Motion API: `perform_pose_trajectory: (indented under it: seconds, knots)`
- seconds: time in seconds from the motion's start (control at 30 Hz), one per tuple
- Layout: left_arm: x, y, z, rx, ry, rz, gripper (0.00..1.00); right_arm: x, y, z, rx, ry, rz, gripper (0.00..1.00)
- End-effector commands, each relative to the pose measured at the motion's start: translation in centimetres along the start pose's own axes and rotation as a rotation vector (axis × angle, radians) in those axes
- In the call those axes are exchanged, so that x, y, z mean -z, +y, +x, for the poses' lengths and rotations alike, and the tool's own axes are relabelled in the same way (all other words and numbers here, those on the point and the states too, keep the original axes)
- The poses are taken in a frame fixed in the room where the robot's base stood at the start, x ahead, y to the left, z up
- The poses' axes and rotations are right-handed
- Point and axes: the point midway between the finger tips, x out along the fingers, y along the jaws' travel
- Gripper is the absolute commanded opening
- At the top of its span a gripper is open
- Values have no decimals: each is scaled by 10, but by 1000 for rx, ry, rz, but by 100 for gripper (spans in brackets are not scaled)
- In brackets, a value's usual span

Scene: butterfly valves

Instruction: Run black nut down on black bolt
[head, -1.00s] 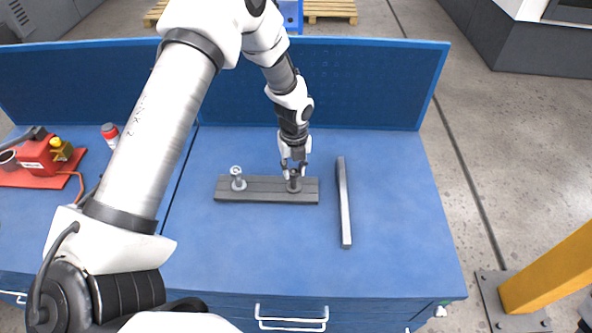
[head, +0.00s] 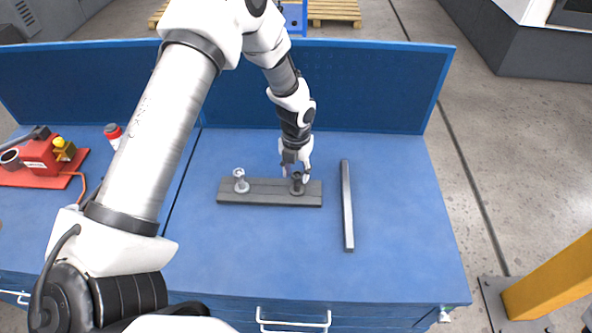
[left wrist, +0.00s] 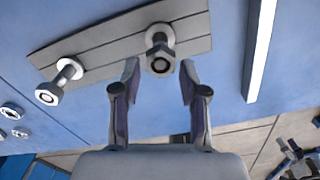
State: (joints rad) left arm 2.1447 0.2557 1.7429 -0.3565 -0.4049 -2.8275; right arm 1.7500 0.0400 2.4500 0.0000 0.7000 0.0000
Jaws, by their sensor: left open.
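A dark board (head: 270,198) lies on the blue bench and bears two upright bolts. The black bolt (head: 297,186) is the right one, dark in the head view; it also shows in the left wrist view (left wrist: 160,42). A hexagonal piece, apparently the black nut (left wrist: 159,63), sits round its free end; how far it is threaded cannot be told. My left gripper (head: 296,170) is open just behind and above this bolt. In the left wrist view its two fingers (left wrist: 158,80) stand apart either side of the nut, not touching it. My right gripper is out of view.
A silver bolt (head: 240,183) stands at the board's left end. A long grey bar (head: 347,205) lies to the right of the board. A red tool set (head: 42,158) is at far left. A blue panel (head: 380,90) closes the back. The bench front is clear.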

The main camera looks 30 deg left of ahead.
Motion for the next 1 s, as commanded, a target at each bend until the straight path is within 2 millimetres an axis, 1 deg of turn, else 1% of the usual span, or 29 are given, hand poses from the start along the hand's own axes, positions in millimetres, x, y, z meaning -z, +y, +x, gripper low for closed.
perform_pose_trajectory:
  seconds: [0.07, 0.17, 0.8, 0.9, 1.0]
  knots:
    - [0, 0, -1, 0, 0, -33, 43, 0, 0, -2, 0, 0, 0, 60]
    - [-1, -1, -2, -2, 1, -197, 43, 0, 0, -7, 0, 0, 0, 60]
    - [-7, -5, -3, -10, 1, -1708, 43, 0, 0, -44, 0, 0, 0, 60]
    - [-8, -6, 0, -10, 1, -1933, 43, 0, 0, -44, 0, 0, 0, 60]
    - [-9, -6, 0, -10, 1, -2069, 43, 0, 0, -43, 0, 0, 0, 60]
